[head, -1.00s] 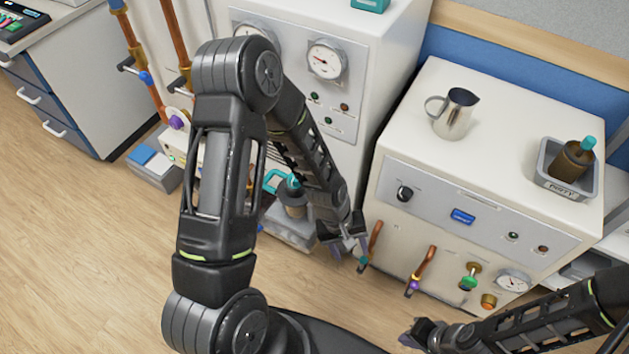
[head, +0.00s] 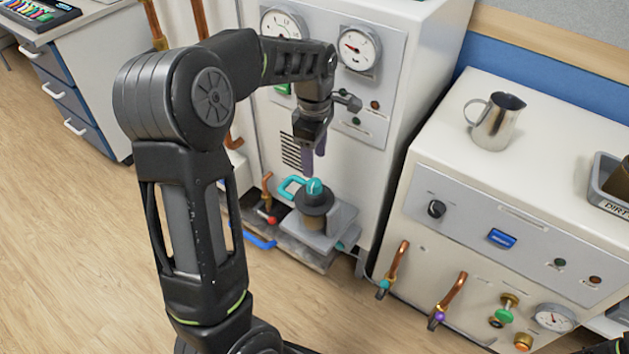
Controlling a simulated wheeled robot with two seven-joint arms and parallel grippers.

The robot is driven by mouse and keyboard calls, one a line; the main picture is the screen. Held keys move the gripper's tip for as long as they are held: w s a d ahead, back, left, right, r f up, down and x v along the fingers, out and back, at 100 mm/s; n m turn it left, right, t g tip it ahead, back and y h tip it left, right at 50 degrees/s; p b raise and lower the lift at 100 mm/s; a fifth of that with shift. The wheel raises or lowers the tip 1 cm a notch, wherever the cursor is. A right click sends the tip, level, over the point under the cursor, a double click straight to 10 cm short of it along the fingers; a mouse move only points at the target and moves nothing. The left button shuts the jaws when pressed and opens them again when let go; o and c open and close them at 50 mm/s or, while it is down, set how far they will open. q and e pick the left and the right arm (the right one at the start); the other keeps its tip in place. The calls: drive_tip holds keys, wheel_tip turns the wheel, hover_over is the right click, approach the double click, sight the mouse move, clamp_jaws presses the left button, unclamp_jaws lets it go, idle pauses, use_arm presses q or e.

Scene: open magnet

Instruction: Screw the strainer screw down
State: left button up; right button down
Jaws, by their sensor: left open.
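The strainer (head: 313,222) stands low in front of the tall white cabinet, on a grey block. It has a dark round top and a teal loop handle (head: 290,187) at its left. A teal knob, which looks like the strainer screw (head: 314,187), sits upright on top. My left gripper (head: 315,162) is open and points down just above the knob, with nothing visible between its fingers. In this view it looks apart from the knob, but the exact gap is hard to judge. My right gripper is out of view; only a dark piece of that arm shows at the lower right.
The tall white cabinet (head: 385,190) with gauges rises right behind the strainer. Copper pipes and valves (head: 392,270) jut from the right-hand cabinet. A metal jug (head: 495,125) and a grey tray (head: 606,192) stand on that cabinet. The floor at left is clear.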

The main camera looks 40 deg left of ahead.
sight(315, 182)
use_arm(q)
drive_tip(key=shift+f+b, duration=0.9)
drive_tip(key=shift+f, duration=3.1)
clamp_jaws()
